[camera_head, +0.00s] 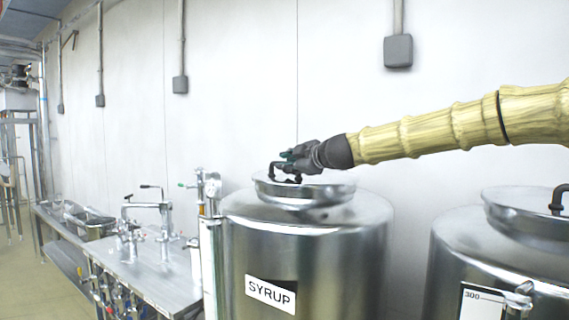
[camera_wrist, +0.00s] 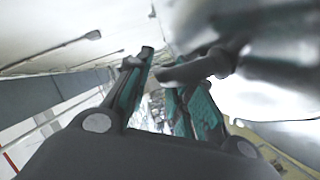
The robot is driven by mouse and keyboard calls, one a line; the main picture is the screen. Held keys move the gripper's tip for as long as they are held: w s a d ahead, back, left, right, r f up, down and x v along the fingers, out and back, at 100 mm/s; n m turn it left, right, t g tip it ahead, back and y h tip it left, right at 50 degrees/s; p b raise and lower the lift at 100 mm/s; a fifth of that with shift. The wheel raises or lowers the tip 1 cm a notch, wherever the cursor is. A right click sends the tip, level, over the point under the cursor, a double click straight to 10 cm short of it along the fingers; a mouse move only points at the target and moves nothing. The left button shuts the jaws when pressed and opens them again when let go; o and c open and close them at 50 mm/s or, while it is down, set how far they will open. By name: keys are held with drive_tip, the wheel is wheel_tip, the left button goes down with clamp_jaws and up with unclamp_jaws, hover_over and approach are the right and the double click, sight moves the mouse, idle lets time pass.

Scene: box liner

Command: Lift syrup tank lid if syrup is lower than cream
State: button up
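The syrup tank (camera_head: 345,245) is a steel drum with a white SYRUP label (camera_head: 270,293). Its round lid (camera_head: 330,193) appears seated on top, with a dark curved handle (camera_head: 275,168). My gripper (camera_head: 287,162) is at this handle. In the wrist view its teal-padded fingers (camera_wrist: 160,95) stand apart, and the dark handle (camera_wrist: 195,68) reaches across between their tips, partly hiding one finger. I see no clear grip on it. A second steel tank (camera_head: 450,250) at the right has a lid and a scale marked 300 (camera_head: 482,303); its name and both liquid levels are not readable.
A pale vertical strip (camera_head: 209,265) with a valve on top (camera_head: 208,188) stands at the syrup tank's left side. Further left is a steel bench (camera_head: 150,275) with taps.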

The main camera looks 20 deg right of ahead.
drive_tip(key=shift+a+r, duration=0.1)
drive_tip(key=shift+r, duration=0.1)
drive_tip(key=w, duration=0.1)
drive_tip(key=f, duration=0.1)
drive_tip(key=w, duration=0.1)
drive_tip(key=shift+w+a+f, duration=0.25)
drive_tip(key=shift+w+a, duration=0.05)
drive_tip(key=shift+w, duration=0.05)
drive_tip(key=shift+s+d+r, duration=0.1)
drive_tip(key=shift+s+r, duration=0.25)
drive_tip(key=shift+s, duration=0.2)
drive_tip(key=shift+w+f, duration=0.15)
drive_tip(key=shift+w, duration=0.1)
clamp_jaws()
drive_tip(key=shift+r+p, duration=0.2)
drive_tip(key=shift+p, duration=0.1)
